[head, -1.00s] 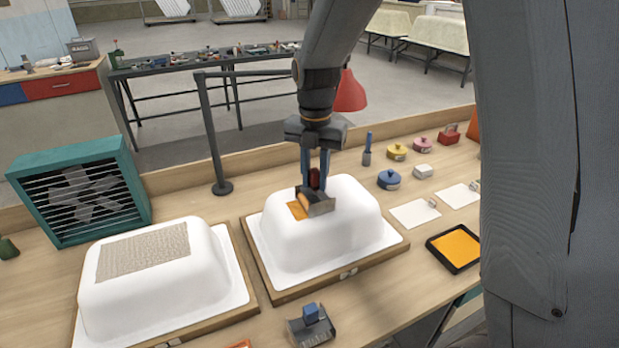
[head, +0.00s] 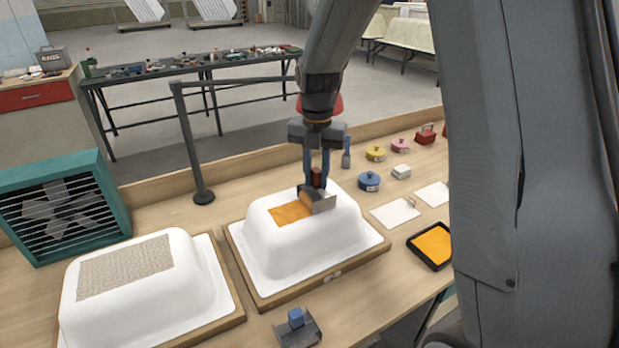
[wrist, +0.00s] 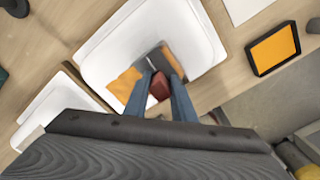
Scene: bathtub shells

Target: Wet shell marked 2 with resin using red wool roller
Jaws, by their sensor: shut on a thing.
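My gripper (head: 316,170) is shut on the red-handled roller (head: 318,199), which has a grey metal guard and an orange, resin-coloured face. The roller rests at the top of the right-hand white shell (head: 330,240); the number on its label is too small to read. An orange wet patch (head: 289,212) lies on the shell's top, left of the roller. In the wrist view the roller's red handle (wrist: 159,86) is between my fingers, and the orange patch (wrist: 125,84) shows to its left. A black tray of orange resin (head: 433,246) sits to the right of the shell.
Another white shell (head: 140,310) with a beige mat on top stands at left. A blue-handled roller (head: 297,325) lies in front. A dark post (head: 190,150) and teal fan (head: 60,205) stand behind left. Small coloured pots (head: 369,181) and white sheets (head: 395,213) lie at right.

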